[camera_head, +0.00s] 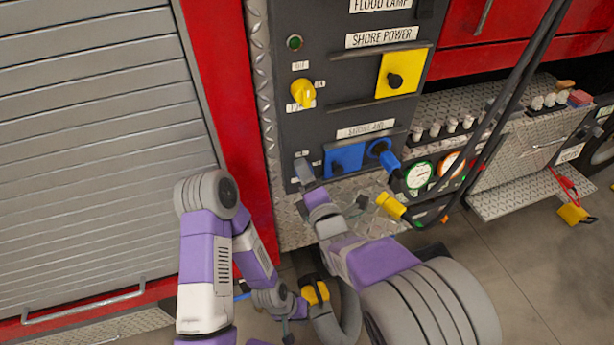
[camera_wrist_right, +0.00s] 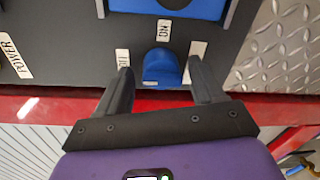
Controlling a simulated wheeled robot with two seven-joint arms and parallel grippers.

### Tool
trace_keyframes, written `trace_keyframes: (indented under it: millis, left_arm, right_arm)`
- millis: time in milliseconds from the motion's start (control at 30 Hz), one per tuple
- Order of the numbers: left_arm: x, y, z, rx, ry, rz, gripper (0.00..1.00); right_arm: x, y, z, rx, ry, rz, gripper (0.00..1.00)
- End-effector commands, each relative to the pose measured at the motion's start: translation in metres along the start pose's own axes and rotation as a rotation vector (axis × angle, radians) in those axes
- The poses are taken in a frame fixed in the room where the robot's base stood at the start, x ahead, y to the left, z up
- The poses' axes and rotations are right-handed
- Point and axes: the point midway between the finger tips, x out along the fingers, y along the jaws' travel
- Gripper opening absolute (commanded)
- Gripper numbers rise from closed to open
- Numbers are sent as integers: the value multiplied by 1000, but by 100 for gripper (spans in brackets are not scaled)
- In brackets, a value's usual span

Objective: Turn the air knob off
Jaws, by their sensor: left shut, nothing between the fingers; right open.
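The blue air knob (camera_wrist_right: 162,68) shows in the right wrist view, on the dark panel between small white labels, one of which reads ON. My right gripper (camera_wrist_right: 161,78) is open, with one finger on each side of the knob. I cannot tell whether the fingers touch it. In the head view my right gripper (camera_head: 304,172) is at the panel's lower left and hides the knob. My left gripper (camera_head: 291,310) is shut and empty, low in front of the truck and away from the panel.
A yellow knob (camera_head: 303,93) sits higher on the panel. A blue socket plate (camera_head: 345,159) and a blue plug (camera_head: 388,160) are right of my right gripper. Gauges (camera_head: 419,176) and black cables (camera_head: 515,90) are farther right. A yellow-black fitting (camera_head: 315,293) is beside my left gripper.

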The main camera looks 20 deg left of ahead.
Motion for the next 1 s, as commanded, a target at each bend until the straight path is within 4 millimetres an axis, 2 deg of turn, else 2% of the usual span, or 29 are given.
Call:
trace_keyframes:
  millis: [167,400,533,700,1000]
  left_arm:
    - [-3,1,0,0,0,0,0]
    - [-8,3,0,0,0,0,0]
    - [-10,4,0,0,0,0,0]
    - [-10,4,0,0,0,0,0]
    - [-10,4,0,0,0,0,0]
  right_arm:
    - [-17,1,0,2,1,0,68]
    - [-54,2,0,2,1,1,68]
    - [-68,1,0,1,0,2,68]
    - [-75,1,1,1,-1,3,68]
    - [-75,1,0,0,-1,3,68]
